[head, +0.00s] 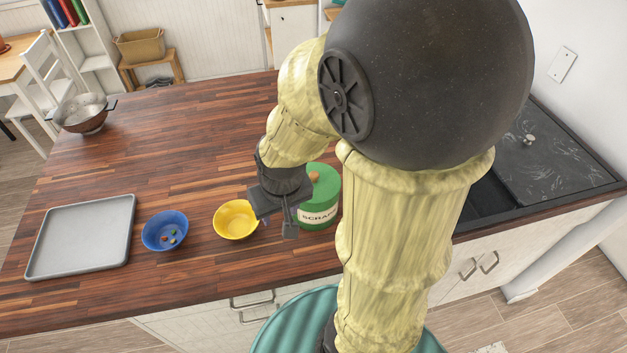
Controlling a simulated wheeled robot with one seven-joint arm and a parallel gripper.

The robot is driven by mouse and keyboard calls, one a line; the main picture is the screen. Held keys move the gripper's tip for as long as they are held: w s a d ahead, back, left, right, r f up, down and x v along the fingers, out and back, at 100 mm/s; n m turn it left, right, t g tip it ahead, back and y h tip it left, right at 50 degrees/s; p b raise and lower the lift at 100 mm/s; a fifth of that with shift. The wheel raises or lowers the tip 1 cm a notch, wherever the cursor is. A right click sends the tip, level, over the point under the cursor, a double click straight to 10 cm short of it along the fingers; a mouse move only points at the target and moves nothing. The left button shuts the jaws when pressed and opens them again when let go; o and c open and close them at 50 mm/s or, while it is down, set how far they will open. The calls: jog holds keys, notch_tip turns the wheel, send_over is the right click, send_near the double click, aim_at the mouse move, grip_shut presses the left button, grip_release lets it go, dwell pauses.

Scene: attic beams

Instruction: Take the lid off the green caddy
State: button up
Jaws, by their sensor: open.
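The green caddy (319,217) stands on the wooden counter, with a cream label reading "SCRAPS" on its front. Its green lid (326,181) is on top, with a small orange-brown knob (314,176). My arm hides the caddy's right side, and my gripper covers part of its left. My gripper (274,221) is open and points downward, just left of the caddy in the picture. I see nothing between its fingers. I cannot tell whether it touches the caddy.
A yellow bowl (236,234) is close left of my gripper. A blue bowl (151,242) with several small coloured bits and a grey tray (42,262) lie further left. A metal colander (82,122) is at the back left. The counter's (185,140) back middle is clear.

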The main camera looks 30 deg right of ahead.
jog(key=w+d+r+m+g+y+p, duration=0.1)
jog(key=w+d+r+m+p, duration=0.1)
jog(key=d+r+m+p, duration=0.4)
jog(key=w+d+r+m+y+p, duration=0.2)
jog(key=d+r+m+p, duration=0.4)
jog(key=d+r+m, duration=0.4)
jog(key=w+d+m, duration=0.1)
jog(key=m, duration=0.3)
jog(key=shift+r+g, duration=0.2)
jog(key=shift+g, duration=0.2)
jog(key=p, duration=0.2)
send_over(315, 174)
jog(key=d, duration=0.2)
notch_tip(315, 174, down, 12)
jog(key=shift+s+a+r, duration=0.1)
jog(key=shift+s+r, duration=0.05)
jog(key=shift+p, duration=0.3)
jog(key=shift+p+x, duration=0.75)
jog(key=shift+x, duration=1.85)
jog(key=shift+a, duration=0.1)
jog(key=shift+c, duration=0.5)
